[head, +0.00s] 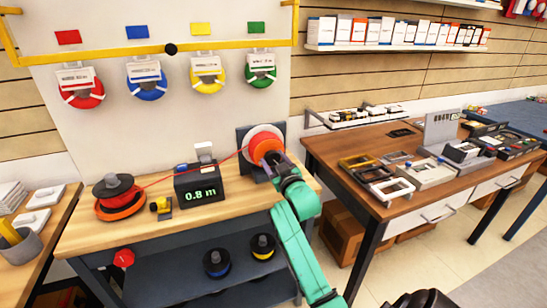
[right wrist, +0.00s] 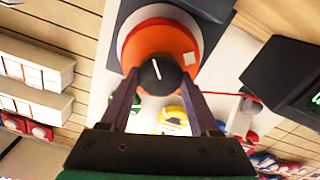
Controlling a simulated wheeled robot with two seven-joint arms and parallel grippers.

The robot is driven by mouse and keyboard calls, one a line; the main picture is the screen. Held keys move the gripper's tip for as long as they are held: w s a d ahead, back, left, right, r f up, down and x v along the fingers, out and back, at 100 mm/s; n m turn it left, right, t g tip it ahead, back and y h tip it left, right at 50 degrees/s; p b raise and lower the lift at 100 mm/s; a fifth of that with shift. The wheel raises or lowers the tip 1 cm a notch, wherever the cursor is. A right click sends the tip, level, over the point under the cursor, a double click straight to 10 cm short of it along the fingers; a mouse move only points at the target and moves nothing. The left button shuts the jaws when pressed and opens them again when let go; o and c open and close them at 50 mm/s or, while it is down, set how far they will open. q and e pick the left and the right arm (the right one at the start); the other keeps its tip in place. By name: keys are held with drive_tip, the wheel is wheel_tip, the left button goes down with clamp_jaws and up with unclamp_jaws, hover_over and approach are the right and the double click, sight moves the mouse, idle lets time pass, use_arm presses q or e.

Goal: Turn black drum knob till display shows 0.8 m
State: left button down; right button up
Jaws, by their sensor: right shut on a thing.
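The black drum knob (right wrist: 158,74) with a white mark sits at the centre of the orange drum (right wrist: 160,43) in the right wrist view. My right gripper (right wrist: 160,84) is shut on the knob, one finger on each side. In the head view, my green right arm reaches up to the orange drum (head: 264,144), and the gripper hides the knob. The display (head: 201,193) on the black box reads 0.8 m in green. A thin red line runs from the drum leftward past the box to the spool (head: 119,207). My left gripper is not in view.
A yellow and black tool (head: 161,207) lies between the spool and the display box on the wooden bench (head: 150,234). Several coloured reels hang on the board behind. A second table (head: 345,178) with parts stands to the right of my arm.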

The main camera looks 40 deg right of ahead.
drive_tip(key=shift+r+m, duration=0.1)
drive_tip(key=shift+m, duration=0.4)
drive_tip(key=o, duration=1.4)
drive_tip(key=shift+c, duration=0.2)
use_arm(q)
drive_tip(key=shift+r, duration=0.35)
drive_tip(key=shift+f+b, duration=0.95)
drive_tip(key=shift+b, duration=0.1)
use_arm(e)
drive_tip(key=v, duration=1.4)
drive_tip(key=shift+s, duration=0.3)
drive_tip(key=shift+a+f, duration=0.15)
drive_tip(key=shift+f, duration=0.05)
